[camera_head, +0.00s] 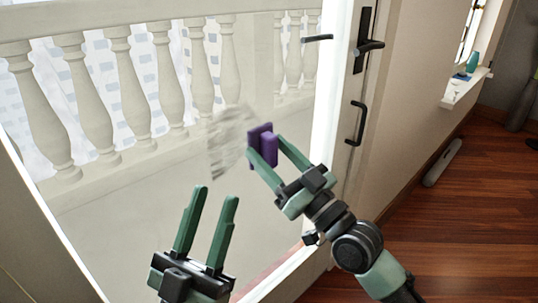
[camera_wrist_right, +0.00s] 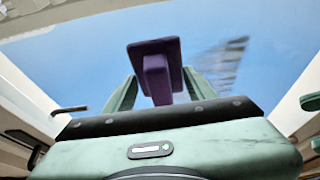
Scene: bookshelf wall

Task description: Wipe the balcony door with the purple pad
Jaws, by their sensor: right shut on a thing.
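The balcony door (camera_head: 120,205) is a large glass pane in a white frame, with a black handle (camera_head: 368,45) on its right side. A greyish smudge (camera_head: 226,145) marks the glass. My right gripper (camera_head: 268,160) is shut on the handle of the purple pad (camera_head: 262,146). The pad is just right of the smudge, at or close to the glass; I cannot tell if it touches. In the right wrist view the pad (camera_wrist_right: 155,60) stands between the fingers, with the smudge (camera_wrist_right: 222,65) to its right. My left gripper (camera_head: 217,192) is open and empty, below the smudge.
A second black handle (camera_head: 357,123) sits lower on the door frame. A window sill (camera_head: 467,88) at the right holds a teal bottle (camera_head: 473,62). A long grey object (camera_head: 443,162) lies by the wall. The wooden floor (camera_head: 460,220) at the right is mostly clear.

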